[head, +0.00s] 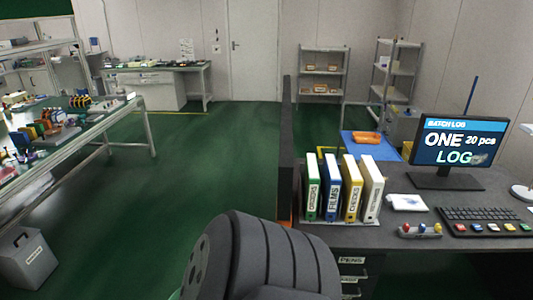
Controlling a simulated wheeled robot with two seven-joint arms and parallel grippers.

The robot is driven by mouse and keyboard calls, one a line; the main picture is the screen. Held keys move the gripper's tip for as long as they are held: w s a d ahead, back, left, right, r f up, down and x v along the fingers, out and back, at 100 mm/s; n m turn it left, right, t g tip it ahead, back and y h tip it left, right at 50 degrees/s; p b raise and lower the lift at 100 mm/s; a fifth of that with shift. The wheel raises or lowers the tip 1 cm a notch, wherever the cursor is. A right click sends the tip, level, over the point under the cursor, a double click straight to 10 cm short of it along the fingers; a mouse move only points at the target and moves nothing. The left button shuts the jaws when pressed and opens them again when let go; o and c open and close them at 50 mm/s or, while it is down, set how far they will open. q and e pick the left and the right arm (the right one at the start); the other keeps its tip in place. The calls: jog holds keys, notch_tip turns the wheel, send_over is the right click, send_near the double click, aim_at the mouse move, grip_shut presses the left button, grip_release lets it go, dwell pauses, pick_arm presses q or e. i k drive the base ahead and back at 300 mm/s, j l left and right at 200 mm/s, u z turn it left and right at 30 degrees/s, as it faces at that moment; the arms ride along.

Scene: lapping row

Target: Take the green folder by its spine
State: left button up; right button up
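The green folder (312,190) stands upright at the left end of a short row of folders on the dark desk. Its spine faces me and carries a white label with dark lettering. The blue folder (332,192) stands directly to its right. A dark grey rounded, ribbed part, apparently my own arm, fills the bottom middle, below and left of the folders. Neither gripper's fingers show.
A yellow folder (352,192) and a white folder (372,195) continue the row. A dark partition (287,150) rises just left of the green folder. A monitor (459,142) and keyboard (487,220) stand to the right. Green floor lies open at left.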

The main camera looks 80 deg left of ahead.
aim_at(311, 182)
jog(key=u, duration=2.05)
